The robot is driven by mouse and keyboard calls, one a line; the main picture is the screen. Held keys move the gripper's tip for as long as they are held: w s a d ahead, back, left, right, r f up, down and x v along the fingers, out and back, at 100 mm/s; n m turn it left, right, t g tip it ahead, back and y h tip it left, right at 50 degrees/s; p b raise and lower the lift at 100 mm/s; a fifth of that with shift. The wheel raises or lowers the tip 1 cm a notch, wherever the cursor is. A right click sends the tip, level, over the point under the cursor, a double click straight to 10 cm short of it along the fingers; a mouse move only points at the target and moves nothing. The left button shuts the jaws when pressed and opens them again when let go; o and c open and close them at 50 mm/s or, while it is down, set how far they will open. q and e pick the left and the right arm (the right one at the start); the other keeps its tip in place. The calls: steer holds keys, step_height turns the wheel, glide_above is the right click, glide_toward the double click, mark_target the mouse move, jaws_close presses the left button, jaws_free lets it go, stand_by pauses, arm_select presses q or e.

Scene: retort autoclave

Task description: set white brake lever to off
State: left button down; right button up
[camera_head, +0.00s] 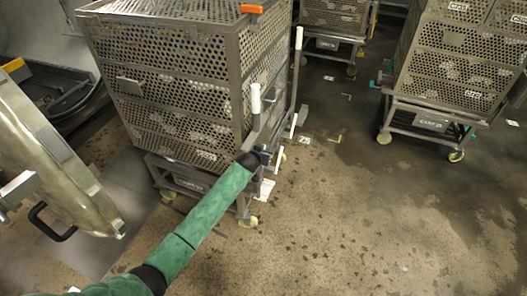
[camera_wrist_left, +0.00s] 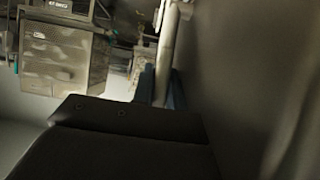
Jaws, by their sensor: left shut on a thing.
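My left gripper (camera_head: 263,155) is at the near right corner of the large perforated cart (camera_head: 165,75), at the end of my green-sleeved arm. In the left wrist view, its blue fingertips (camera_wrist_left: 162,88) are shut around a pale upright bar (camera_wrist_left: 168,50). In the head view, an upright post with a white grip (camera_head: 255,98) rises just above the gripper. Small white parts, one a slim upright piece (camera_head: 294,125) and one low plate (camera_head: 266,190), show near the cart's right side. I cannot tell which white part is the brake lever. The fingertips are hidden in the head view. My right gripper is not in view.
A second post with a white grip (camera_head: 299,38) stands at the cart's far right corner. Another perforated cart (camera_head: 455,60) is at the upper right. A round metal door (camera_head: 55,150) with a black handle (camera_head: 50,222) is at the left. The wet floor (camera_head: 370,220) at right is clear.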

arm_select(q)
steer(key=c, duration=1.4)
jaws_free()
